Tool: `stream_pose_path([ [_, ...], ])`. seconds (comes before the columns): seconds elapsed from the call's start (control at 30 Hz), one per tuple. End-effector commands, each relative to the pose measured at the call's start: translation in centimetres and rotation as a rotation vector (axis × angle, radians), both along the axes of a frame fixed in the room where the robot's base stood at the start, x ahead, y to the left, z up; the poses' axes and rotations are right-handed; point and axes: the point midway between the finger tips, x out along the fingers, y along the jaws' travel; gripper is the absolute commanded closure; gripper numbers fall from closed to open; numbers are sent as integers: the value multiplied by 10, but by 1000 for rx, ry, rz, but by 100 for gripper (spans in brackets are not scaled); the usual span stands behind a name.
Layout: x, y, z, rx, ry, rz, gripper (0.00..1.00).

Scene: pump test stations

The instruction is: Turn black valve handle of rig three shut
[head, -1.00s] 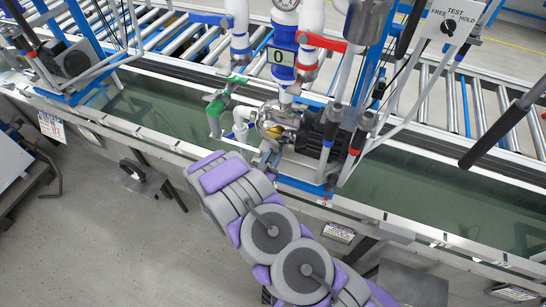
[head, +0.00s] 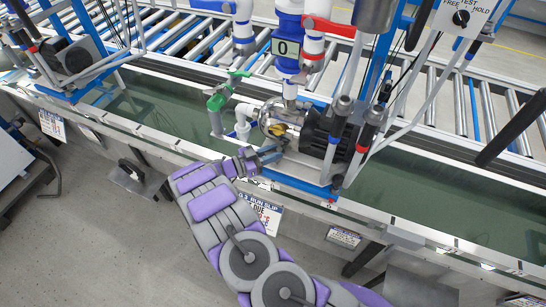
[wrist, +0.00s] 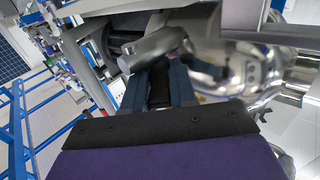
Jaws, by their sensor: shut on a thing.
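Rig three's pump (head: 325,135) stands on a blue-edged base, with a shiny metal pump head (head: 270,115) at its left end. My gripper (head: 270,153) is low in front of the pump head, reaching in from the left. In the wrist view, my gripper (wrist: 158,88) has its two dark blue fingers closed on a black piece between them, which appears to be the black valve handle (wrist: 158,92). A silver cylindrical part (wrist: 155,48) sits just past the fingertips. Most of the handle is hidden by the fingers, so its angle cannot be told.
A green valve handle (head: 238,74) is left of the pump head and a red handle (head: 330,26) is above it. Grey hoses and rods (head: 370,125) stand at the right. A metal rail (head: 400,225) runs along the front. Open floor (head: 90,240) lies at left.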

Motion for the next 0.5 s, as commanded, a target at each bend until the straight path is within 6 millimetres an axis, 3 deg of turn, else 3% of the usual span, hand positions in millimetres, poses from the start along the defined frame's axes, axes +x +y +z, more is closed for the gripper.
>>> stream_pose_path([
  [0.5,1,1,-5,3,8,-94,100],
])
